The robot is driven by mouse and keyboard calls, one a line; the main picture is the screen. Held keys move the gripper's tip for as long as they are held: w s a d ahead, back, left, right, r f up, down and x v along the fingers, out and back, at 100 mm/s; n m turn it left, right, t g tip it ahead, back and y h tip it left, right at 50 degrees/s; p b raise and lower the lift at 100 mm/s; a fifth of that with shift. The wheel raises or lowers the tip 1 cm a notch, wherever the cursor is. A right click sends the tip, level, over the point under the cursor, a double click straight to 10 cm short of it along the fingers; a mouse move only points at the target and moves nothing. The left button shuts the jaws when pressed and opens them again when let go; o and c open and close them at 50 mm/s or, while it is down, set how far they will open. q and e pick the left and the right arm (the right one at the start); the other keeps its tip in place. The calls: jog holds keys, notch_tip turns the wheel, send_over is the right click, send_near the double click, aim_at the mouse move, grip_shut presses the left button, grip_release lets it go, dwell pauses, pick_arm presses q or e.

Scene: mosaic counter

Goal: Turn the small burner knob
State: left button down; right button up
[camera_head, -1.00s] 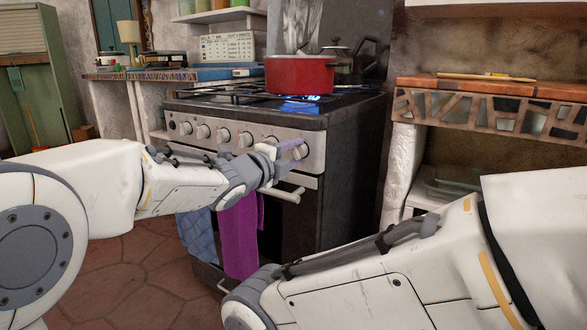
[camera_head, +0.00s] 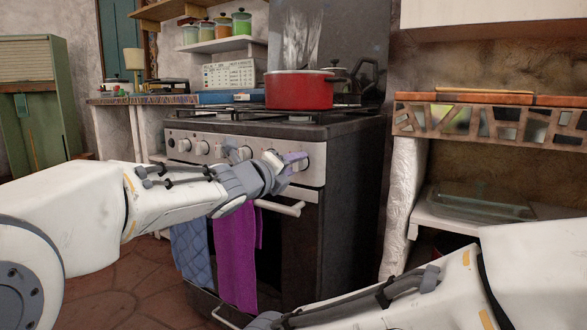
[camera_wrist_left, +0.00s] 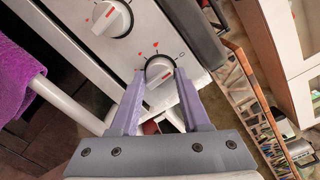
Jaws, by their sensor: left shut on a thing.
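The small burner knob (camera_wrist_left: 160,70) is a round silver knob with a red mark, at the right end of the stove's front panel. In the left wrist view it sits between the fingertips of my left gripper (camera_wrist_left: 160,74), which is shut on it. In the head view my left gripper (camera_head: 290,160) reaches the panel's right end, and its purple-grey fingers partly hide the knob. My right arm crosses the bottom right of the head view; its gripper is out of view.
A red pot (camera_head: 299,91) stands on the stove (camera_head: 350,180). Another knob (camera_wrist_left: 112,17) is beside the held one. A purple towel (camera_head: 236,258) and a blue cloth (camera_head: 193,258) hang from the oven handle (camera_head: 281,208), below my left gripper.

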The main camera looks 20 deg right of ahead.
pick_arm(q)
jog(key=shift+w+a, duration=0.1)
jog(key=shift+w, duration=0.05)
jog(key=c, duration=0.6)
grip_release()
jog(key=shift+o, duration=1)
jog(key=p+v, duration=0.1)
jog(key=v, duration=0.9)
jog(key=shift+s, duration=0.25)
